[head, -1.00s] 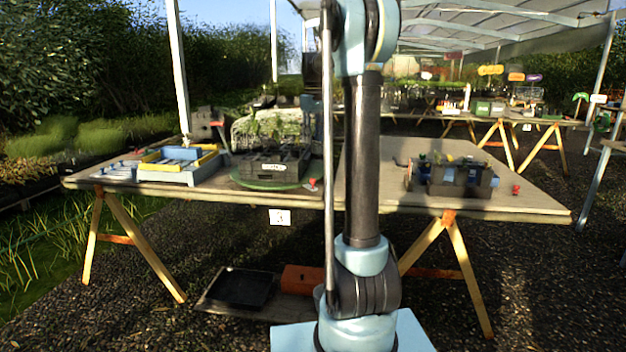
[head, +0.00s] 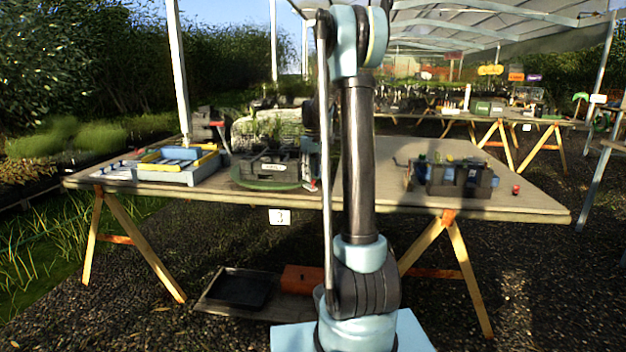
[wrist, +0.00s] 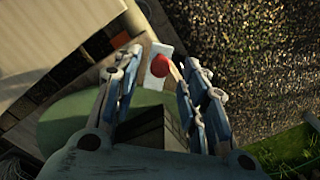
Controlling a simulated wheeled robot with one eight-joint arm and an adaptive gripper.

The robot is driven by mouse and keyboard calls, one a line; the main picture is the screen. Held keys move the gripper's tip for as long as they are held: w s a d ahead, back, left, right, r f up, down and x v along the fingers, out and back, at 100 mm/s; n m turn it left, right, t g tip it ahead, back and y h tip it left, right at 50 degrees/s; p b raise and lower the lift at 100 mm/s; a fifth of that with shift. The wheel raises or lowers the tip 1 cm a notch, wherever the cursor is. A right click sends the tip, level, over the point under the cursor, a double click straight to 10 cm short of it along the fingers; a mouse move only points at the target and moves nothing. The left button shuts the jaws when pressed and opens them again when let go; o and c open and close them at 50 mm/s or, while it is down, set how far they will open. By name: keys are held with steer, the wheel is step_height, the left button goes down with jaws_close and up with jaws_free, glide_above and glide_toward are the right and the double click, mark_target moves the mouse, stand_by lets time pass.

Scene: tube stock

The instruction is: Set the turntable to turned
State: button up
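The turntable (head: 250,183) is a green disc on the front table, left of my arm's column. A dark crate (head: 268,170) sits on it. Its green surface also shows in the wrist view (wrist: 75,118). A red knob (head: 311,186) is at its right front edge. In the wrist view the red knob (wrist: 160,66) appears between the fingertips of my gripper (wrist: 161,60). The fingers are apart, with a gap on both sides of the knob. Whether the knob lies at fingertip depth I cannot tell. In the head view my gripper is dark and partly hidden behind my arm.
A blue and yellow tray (head: 178,170) stands left of the turntable. A dark crate of bottles (head: 450,178) and a small red item (head: 516,190) stand at the right. A numbered card (head: 279,217) hangs at the table's front edge. A black tray (head: 240,288) lies below.

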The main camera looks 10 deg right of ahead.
steer(key=shift+f, duration=0.9)
jaws_close()
steer(key=shift+s, duration=0.1)
